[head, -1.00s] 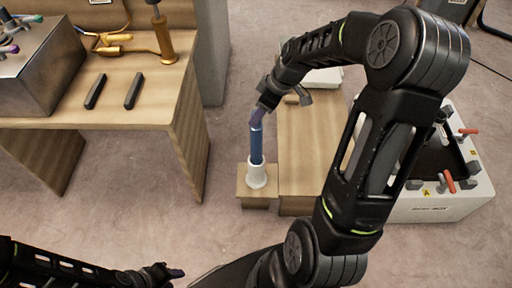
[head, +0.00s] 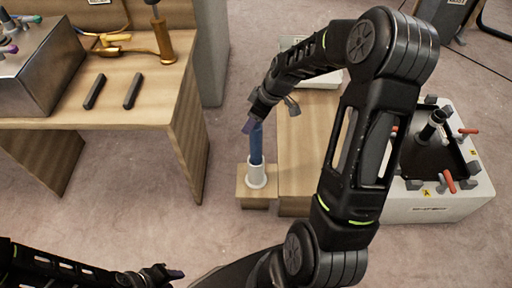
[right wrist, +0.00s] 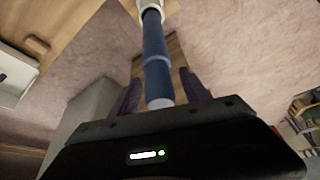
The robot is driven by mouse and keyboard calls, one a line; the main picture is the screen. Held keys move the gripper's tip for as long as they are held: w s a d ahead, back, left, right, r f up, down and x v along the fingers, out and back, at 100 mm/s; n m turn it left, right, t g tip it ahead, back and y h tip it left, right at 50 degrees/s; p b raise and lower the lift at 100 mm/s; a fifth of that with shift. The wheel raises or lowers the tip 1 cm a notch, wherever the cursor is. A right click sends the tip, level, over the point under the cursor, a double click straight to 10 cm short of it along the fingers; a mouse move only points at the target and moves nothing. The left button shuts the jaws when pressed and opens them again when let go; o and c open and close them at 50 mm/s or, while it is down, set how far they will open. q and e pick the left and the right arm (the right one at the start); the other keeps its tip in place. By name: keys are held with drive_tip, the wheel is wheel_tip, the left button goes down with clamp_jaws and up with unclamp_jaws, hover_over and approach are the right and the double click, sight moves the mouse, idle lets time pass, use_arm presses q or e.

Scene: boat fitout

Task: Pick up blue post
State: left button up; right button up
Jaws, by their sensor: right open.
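The blue post (head: 256,146) stands upright in a white round holder (head: 257,172) on a small wooden block (head: 243,194). My right gripper (head: 250,125) is at the upper part of the post, its purple fingers partly hiding the top. In the right wrist view the post (right wrist: 155,55) runs down between the two open fingers (right wrist: 160,97), with a gap showing on each side of it. My left gripper (head: 176,273) is low in the head view, far from the post and empty; its jaw opening is too small to make out.
A wooden platform (head: 300,150) stands right beside the block. A white box with a dark recess and red levers (head: 430,205) lies further right. A wooden table (head: 150,110) with two black bars (head: 132,91) is at left. Open floor (head: 150,215) lies between.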

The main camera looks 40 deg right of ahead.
drive_tip(key=shift+c, duration=0.5)
clamp_jaws()
idle(1.1)
